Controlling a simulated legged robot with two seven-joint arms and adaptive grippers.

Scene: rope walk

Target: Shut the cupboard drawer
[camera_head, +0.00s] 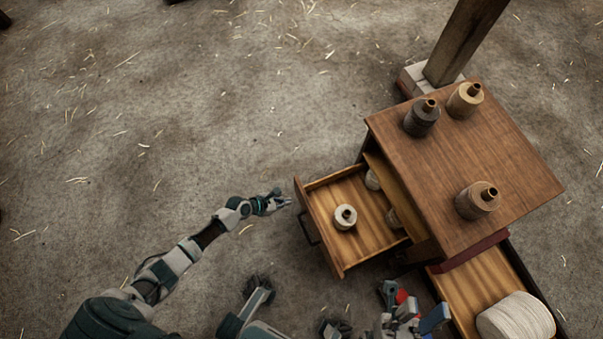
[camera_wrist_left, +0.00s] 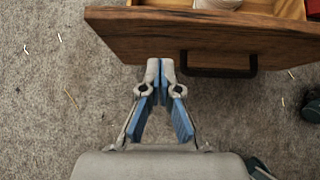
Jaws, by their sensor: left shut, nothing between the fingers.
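The cupboard (camera_head: 455,150) is wooden and stands at the right in the head view. Its drawer (camera_head: 322,242) is pulled out towards the left, with a dark bar handle (camera_head: 307,229) on its front. Pale spools (camera_head: 345,217) lie inside it, some partly under the cupboard top. My left gripper (camera_head: 287,201) is shut and empty, close to the far end of the drawer front. In the left wrist view its fingertips (camera_wrist_left: 160,64) are at the drawer front (camera_wrist_left: 205,35), left of the handle (camera_wrist_left: 218,72). I cannot tell whether they touch. My right gripper (camera_head: 415,310) is low in the head view, its fingers unclear.
Several bottle-like containers (camera_head: 421,118) stand on the cupboard top. A wooden post (camera_head: 463,40) rises behind it. A lower wooden tray or drawer (camera_head: 462,290) at the bottom right holds a white coil (camera_head: 516,320). The straw-strewn floor (camera_head: 150,110) at the left is clear.

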